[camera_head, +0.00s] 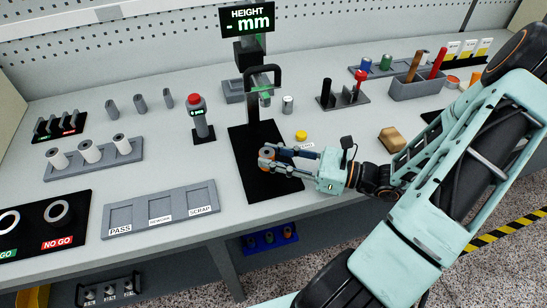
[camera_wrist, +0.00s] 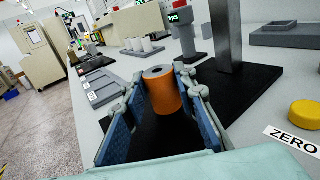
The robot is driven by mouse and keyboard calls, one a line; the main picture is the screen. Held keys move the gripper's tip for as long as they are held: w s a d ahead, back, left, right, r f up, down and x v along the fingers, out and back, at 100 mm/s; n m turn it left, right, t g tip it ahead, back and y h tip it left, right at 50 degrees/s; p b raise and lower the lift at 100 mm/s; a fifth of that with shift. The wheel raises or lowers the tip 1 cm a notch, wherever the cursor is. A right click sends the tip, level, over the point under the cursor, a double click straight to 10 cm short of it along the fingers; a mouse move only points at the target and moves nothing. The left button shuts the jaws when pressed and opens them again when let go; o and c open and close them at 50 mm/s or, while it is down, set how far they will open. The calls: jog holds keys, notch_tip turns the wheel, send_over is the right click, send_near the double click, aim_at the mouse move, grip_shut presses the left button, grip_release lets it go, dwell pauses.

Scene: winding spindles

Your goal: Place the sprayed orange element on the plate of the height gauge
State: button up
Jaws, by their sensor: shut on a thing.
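The orange element (camera_wrist: 162,92) is a short upright cylinder with a grey top and a small centre hole. My gripper (camera_wrist: 160,95) is shut on it, with one blue-padded finger on each side. In the head view the element (camera_head: 266,153) is between the fingertips, over the black plate (camera_head: 247,186) of the height gauge. I cannot tell whether its underside touches the plate. The gauge has a dark column (camera_head: 252,104), a probe arm with a handle (camera_head: 263,78) and a display (camera_head: 247,20) reading "- mm". The element is in front of the column.
A yellow ZERO button (camera_head: 301,135) is just right of the plate. A tray (camera_head: 160,209) marked PASS, REWORK and SCRAP lies left of the plate. A red-topped device (camera_head: 198,120) stands behind left. A tan block (camera_head: 392,138) lies to the right.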

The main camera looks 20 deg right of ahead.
jog(key=shift+f, duration=0.2)
jog(key=shift+f, duration=0.15)
jog(key=o, duration=1.2)
jog(key=shift+c, duration=0.2)
jog(key=shift+r, duration=0.2)
jog(key=shift+s+d, duration=0.2)
jog(key=shift+d, duration=0.05)
jog(key=v, duration=1.1)
jog(key=shift+s+d, duration=0.15)
